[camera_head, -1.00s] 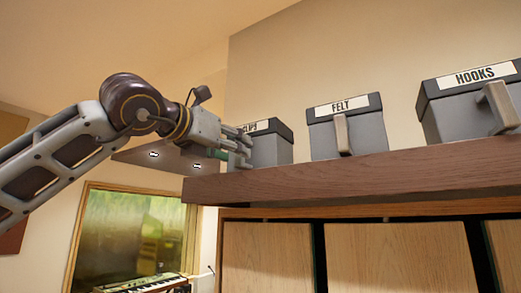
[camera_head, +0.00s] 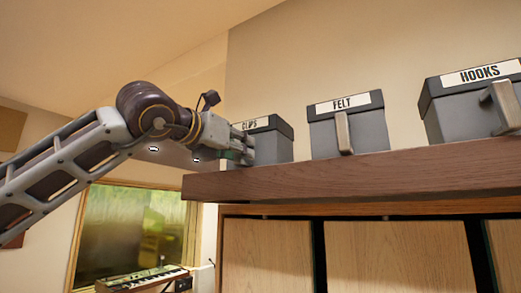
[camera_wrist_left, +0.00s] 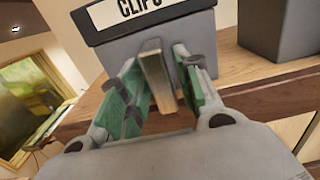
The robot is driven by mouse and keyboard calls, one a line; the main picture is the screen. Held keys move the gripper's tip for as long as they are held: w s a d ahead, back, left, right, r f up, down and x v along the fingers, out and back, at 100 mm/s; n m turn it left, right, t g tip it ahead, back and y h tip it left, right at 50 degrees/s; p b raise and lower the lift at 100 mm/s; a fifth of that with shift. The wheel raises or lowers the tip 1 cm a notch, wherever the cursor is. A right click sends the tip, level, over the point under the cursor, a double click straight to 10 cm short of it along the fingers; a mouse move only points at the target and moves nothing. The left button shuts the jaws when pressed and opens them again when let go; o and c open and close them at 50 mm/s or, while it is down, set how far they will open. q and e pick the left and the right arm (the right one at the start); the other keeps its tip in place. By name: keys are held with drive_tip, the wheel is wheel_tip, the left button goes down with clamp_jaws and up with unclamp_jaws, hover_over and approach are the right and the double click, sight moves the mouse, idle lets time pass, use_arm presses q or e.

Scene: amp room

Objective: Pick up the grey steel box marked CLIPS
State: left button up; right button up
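The grey steel box marked CLIPS (camera_head: 272,148) stands upright at the left end of the high wooden shelf (camera_head: 330,172). Its dark lid carries a white label, and a pale upright handle (camera_wrist_left: 158,76) shows on its front in the left wrist view. My left gripper (camera_head: 243,150) is at the front of this box and hides part of it in the head view. In the left wrist view its green-padded fingers stand open on either side of the handle, with small gaps visible. My right gripper is not in view.
Two similar grey boxes, FELT (camera_head: 347,125) and HOOKS (camera_head: 474,103), stand farther right on the shelf with handles facing out. Wooden cabinet doors (camera_head: 395,255) are below. A window (camera_head: 130,232) and a keyboard (camera_head: 145,279) are at the lower left.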

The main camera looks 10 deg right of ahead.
use_arm(q)
clamp_jaws()
drive_tip(key=shift+r, duration=0.1)
drive_tip(key=shift+r, duration=0.1)
drive_tip(key=shift+r, duration=4.9)
